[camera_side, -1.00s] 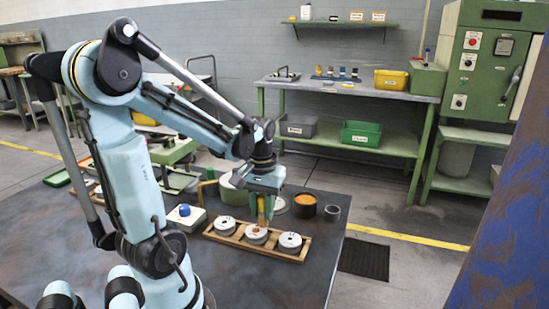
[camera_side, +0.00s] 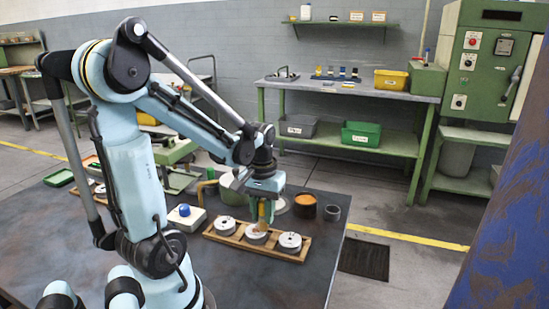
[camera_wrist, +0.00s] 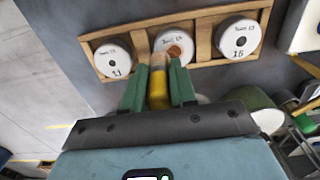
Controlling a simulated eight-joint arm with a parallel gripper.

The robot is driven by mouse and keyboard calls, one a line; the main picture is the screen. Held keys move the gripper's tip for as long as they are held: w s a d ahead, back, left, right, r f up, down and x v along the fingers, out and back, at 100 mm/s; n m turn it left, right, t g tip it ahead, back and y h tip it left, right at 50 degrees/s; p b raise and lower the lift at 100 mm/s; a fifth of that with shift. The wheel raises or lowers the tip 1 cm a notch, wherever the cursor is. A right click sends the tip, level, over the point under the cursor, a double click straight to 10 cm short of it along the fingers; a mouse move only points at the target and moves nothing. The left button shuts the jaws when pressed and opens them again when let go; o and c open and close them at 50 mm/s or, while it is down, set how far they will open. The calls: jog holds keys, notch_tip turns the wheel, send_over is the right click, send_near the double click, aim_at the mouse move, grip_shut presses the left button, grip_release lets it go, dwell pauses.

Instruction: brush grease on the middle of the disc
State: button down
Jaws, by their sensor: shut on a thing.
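A wooden rack (camera_side: 222,241) on the dark table holds three pale discs in a row; it also shows in the wrist view (camera_wrist: 145,22). The middle disc (camera_side: 252,236) is under the brush. In the wrist view the middle disc (camera_wrist: 174,37) has an orange-brown patch near its centre. My gripper (camera_side: 264,203) points down over it, its green jaws (camera_wrist: 159,83) shut on a brush (camera_wrist: 158,93) with a yellow handle. The brush tip is at the disc's edge of view; I cannot tell whether it touches. A dark pot (camera_side: 305,206) of orange grease stands behind the rack.
The left disc (camera_wrist: 113,58) and right disc (camera_wrist: 239,38) sit close on either side. A box with a blue knob (camera_side: 185,212) is left of the rack. The table's front area is clear.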

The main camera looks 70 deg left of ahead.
aim_at(263, 200)
jog(key=shift+f, duration=0.45)
jog(key=shift+s+a, duration=0.1)
jog(key=shift+s+a, duration=0.6)
jog(key=shift+s, duration=0.15)
jog(key=shift+s+a, duration=0.55)
jog(key=shift+s, duration=0.2)
jog(key=shift+w, duration=0.1)
jog(key=shift+w+d, duration=1.25)
jog(key=shift+w, duration=0.25)
jog(key=shift+r, duration=0.1)
jog(key=shift+r, duration=2.9)
jog(key=shift+r, duration=0.1)
